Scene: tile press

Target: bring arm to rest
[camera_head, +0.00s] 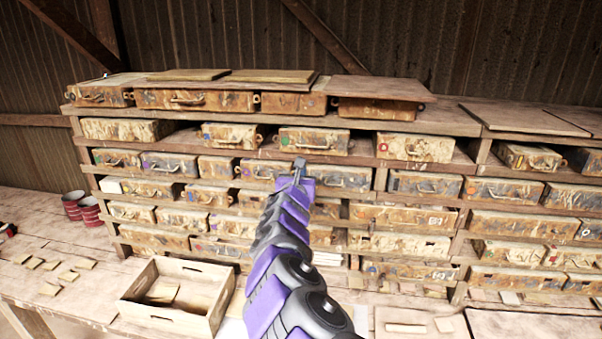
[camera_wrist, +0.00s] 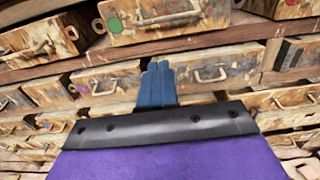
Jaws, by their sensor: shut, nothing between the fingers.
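My arm, purple and dark grey, reaches up and forward from the bottom of the head view. My gripper (camera_head: 299,165) is at its far end, in front of the shelf of worn cases (camera_head: 375,183). In the wrist view my gripper (camera_wrist: 158,66) shows as narrow blue-grey fingers pressed together, with nothing between them. Behind the fingers are a case with a green dot (camera_wrist: 175,20) and a lower case with a handle (camera_wrist: 210,73). I cannot tell the exact gap between the fingertips and the cases.
An open wooden box (camera_head: 170,318) holding tiles stands on the bench at lower left. Loose tiles (camera_head: 50,289) lie farther left, near red tins (camera_head: 89,210). Flat boards (camera_head: 500,322) lie at lower right. Wooden shelves span the back.

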